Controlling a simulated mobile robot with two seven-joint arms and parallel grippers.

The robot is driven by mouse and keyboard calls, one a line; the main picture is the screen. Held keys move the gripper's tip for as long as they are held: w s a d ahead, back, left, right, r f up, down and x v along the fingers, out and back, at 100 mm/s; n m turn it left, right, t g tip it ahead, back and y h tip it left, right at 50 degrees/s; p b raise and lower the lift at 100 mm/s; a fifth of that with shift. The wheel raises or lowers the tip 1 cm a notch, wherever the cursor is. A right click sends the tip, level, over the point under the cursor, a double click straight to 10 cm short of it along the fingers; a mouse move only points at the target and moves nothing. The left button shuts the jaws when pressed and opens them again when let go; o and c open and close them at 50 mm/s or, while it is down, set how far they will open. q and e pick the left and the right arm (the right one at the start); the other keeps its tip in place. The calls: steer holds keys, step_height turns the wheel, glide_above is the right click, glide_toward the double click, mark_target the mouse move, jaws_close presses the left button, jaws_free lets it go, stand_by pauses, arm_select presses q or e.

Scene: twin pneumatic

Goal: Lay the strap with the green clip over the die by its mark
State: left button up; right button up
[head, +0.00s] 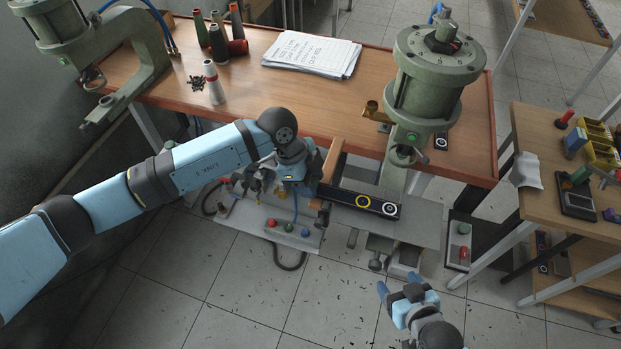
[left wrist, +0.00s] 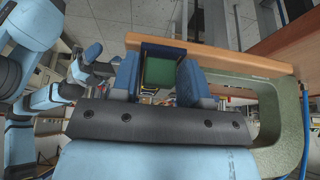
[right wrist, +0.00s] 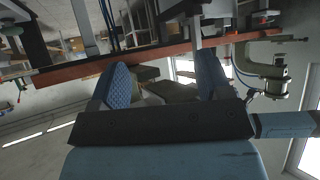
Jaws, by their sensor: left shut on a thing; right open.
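My left gripper (head: 300,190) is at the front edge of the bench, beside the left end of a black bar (head: 345,195) with a yellow ring and a white ring. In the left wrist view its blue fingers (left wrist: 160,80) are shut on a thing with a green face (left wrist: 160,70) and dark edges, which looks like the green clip. Most of the strap is hidden, and I cannot tell whether the clip touches the bar. I cannot tell for certain which part is the die. My right gripper (head: 399,286) is open and empty, low over the floor; its fingers (right wrist: 165,85) stand apart.
A green press (head: 436,75) stands right of centre, another (head: 95,40) at the back left. A small tile with a ring (head: 442,141) is beside the press. A side table (head: 535,125) is at right.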

arm_select(q)
steer(key=shift+f, duration=0.3)
stand_by(0.6)
steer(key=o, duration=1)
